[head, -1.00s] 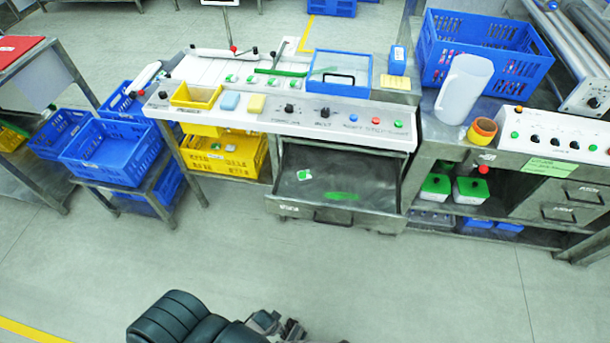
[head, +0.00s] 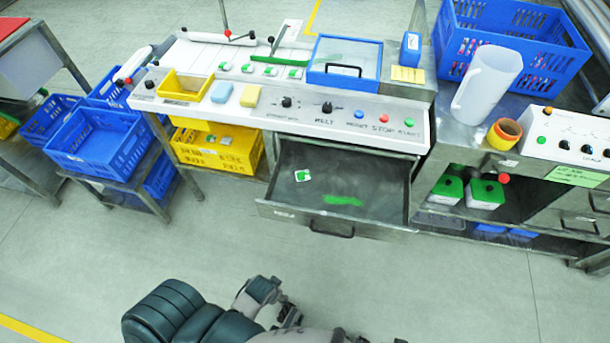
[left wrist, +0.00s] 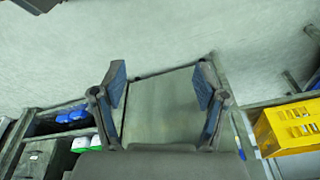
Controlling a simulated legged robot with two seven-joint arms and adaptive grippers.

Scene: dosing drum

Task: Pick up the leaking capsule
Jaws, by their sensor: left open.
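A small white and green capsule (head: 302,175) lies in the open metal drawer (head: 285,195) under the white console. A bright green smear (head: 343,200) is on the drawer floor just right of it, apart from it. Several similar white and green capsules (head: 248,68) sit in a row on the console top. My left gripper (head: 276,303) is low in the head view, in front of and below the drawer. In the left wrist view my left gripper (left wrist: 160,82) has its fingers spread with nothing between them; no capsule can be made out there. My right gripper is not visible.
The drawer front has a dark handle (head: 332,231). A yellow crate (head: 215,150) stands left of the drawer, green-lidded containers (head: 485,193) right. The floor in front is clear.

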